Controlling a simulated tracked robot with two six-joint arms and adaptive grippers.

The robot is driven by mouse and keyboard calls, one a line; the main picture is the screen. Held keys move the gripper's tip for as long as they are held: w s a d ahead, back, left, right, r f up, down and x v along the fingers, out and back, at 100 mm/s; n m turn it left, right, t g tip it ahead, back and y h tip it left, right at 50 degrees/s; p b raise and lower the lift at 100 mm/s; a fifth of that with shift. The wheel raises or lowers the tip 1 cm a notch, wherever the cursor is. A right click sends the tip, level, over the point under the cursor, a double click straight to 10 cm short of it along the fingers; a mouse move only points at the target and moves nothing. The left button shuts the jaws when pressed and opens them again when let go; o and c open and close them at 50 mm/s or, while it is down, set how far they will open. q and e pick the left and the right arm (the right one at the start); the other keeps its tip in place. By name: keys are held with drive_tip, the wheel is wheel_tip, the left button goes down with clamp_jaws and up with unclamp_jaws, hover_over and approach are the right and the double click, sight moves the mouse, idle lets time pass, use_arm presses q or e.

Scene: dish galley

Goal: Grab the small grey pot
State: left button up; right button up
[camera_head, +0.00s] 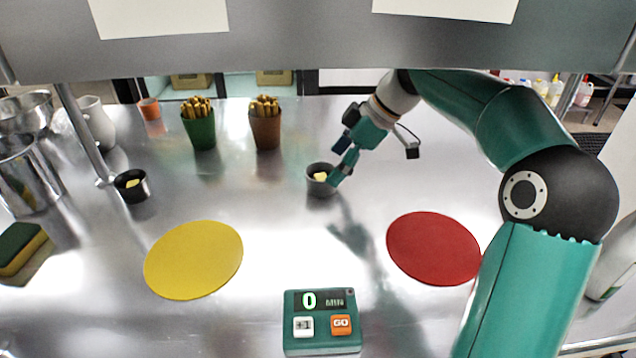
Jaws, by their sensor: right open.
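The small grey pot (318,187) stands upright on the steel counter, a little right of the middle in the head view. Something yellow lies in it. My right gripper (341,163) is open at the pot's right side, with its fingers close to the rim. One finger overlaps the pot's right edge in the picture; I cannot tell whether it touches. My left gripper is not in view.
A black pot (132,187) stands at left. Green (200,130) and brown (266,131) cups of fries stand behind. A yellow disc (193,260), a red disc (433,248) and a timer (322,322) lie in front. A shelf (300,45) crosses above.

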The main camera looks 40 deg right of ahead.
sight(321, 175)
drive_tip(key=x, duration=0.4)
drive_tip(key=shift+w+a+b, duration=0.25)
drive_tip(key=shift+a+b, duration=0.1)
drive_tip(key=shift+a, duration=0.05)
drive_tip(key=c, duration=1.3)
drive_tip(key=shift+r, duration=0.2)
